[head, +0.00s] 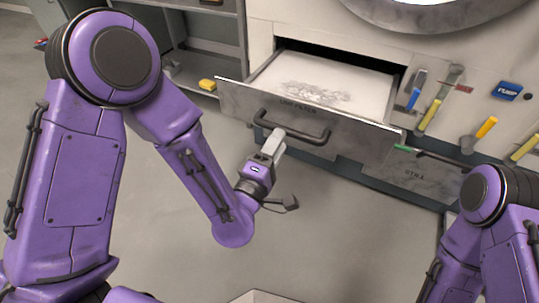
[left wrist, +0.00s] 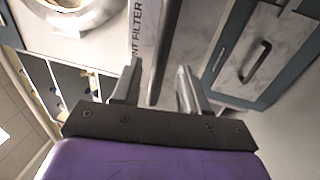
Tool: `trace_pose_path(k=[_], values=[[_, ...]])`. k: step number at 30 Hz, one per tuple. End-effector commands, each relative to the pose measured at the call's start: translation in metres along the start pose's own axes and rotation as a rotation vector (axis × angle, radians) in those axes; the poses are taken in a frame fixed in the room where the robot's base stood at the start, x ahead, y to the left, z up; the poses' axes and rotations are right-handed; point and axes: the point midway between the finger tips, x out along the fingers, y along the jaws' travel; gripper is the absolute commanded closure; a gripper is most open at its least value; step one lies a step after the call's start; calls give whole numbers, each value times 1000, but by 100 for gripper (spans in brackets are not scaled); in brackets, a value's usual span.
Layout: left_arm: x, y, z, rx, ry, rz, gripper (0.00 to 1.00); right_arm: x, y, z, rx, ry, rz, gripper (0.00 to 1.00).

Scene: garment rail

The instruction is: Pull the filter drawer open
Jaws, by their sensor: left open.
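The filter drawer (head: 310,118) stands pulled out from the pale cabinet front in the head view. Its inside is whitish with a patch of grey fluff (head: 316,92). Its grey front carries a dark bar handle (head: 291,130). In the left wrist view my left gripper (left wrist: 158,78) is open, with one finger on each side of the handle bar (left wrist: 164,50). The bar seems clear of both fingers. The lettering on the drawer front (left wrist: 145,30) shows partly there. My right gripper is out of view.
A second, closed drawer (head: 415,172) with its own handle is at the lower right. Several coloured-handled tools, such as a yellow one (head: 487,127), hang on the cabinet front. A yellow block (head: 207,84) sits on the shelf at left. The floor (head: 340,230) before the drawer is clear.

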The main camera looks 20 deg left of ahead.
Motion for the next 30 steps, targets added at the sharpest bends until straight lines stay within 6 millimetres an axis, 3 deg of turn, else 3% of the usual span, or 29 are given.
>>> trace_pose_path(k=[3,5,9,30], values=[[-35,-3,0,4,-5,-4,56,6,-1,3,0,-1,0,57],[-40,5,1,9,-5,-4,56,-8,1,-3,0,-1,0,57],[-52,3,0,6,-2,-2,56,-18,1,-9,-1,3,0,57],[-59,-2,2,25,-13,-6,56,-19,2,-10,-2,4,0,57]])
